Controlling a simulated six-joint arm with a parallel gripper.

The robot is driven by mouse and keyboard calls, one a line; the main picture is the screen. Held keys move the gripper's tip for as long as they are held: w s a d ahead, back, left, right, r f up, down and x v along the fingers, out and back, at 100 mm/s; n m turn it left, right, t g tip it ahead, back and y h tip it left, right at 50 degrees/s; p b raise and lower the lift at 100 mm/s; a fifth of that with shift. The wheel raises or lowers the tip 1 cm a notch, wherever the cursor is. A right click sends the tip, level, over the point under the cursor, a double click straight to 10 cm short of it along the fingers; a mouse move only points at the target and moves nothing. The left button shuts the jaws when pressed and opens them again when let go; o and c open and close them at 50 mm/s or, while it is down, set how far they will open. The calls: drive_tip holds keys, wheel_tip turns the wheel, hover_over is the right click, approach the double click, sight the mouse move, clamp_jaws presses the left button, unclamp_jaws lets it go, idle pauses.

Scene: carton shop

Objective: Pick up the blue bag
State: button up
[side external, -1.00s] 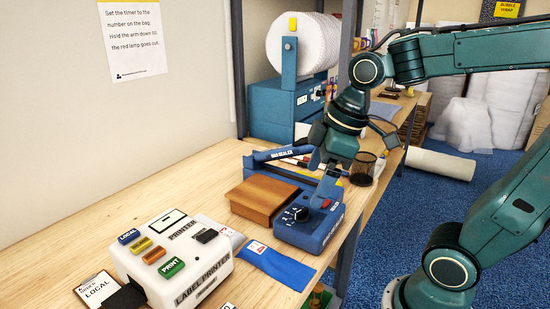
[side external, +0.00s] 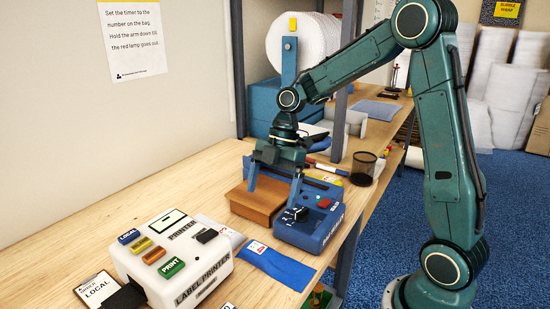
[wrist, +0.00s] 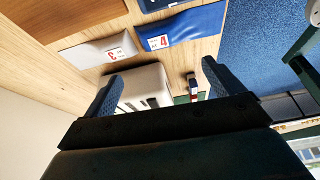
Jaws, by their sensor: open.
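The blue bag (side external: 278,267) lies flat on the bench between the label printer and the bag sealer, with a white numbered label at one end. In the wrist view the blue bag (wrist: 197,27) shows a red 4 on its label, beyond my fingertips. My gripper (side external: 272,196) points down, open and empty, above the brown block and the back of the sealer, apart from the bag. In the wrist view both fingers of my gripper (wrist: 160,74) are spread with nothing between them.
The blue bag sealer (side external: 310,236) and a brown block (side external: 258,203) stand behind the bag. The white label printer (side external: 180,258) is to its left. A pale bag (wrist: 97,52) marked 3 lies beside the blue bag. A mesh cup (side external: 363,167) stands farther back.

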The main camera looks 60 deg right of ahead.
drive_tip(key=shift+w+d+f, duration=0.1)
drive_tip(key=shift+w+f, duration=0.1)
drive_tip(key=shift+f, duration=0.05)
hover_over(258, 249)
drive_tip(key=d, duration=0.3)
drive_tip(key=shift+a+f, duration=0.15)
drive_tip(key=shift+f, duration=1.85)
drive_tip(key=shift+a+f, duration=0.1)
drive_tip(key=shift+f, duration=1.9)
drive_tip(key=shift+x, duration=2.55)
drive_tip(key=shift+c, duration=0.4)
drive_tip(key=c, duration=1)
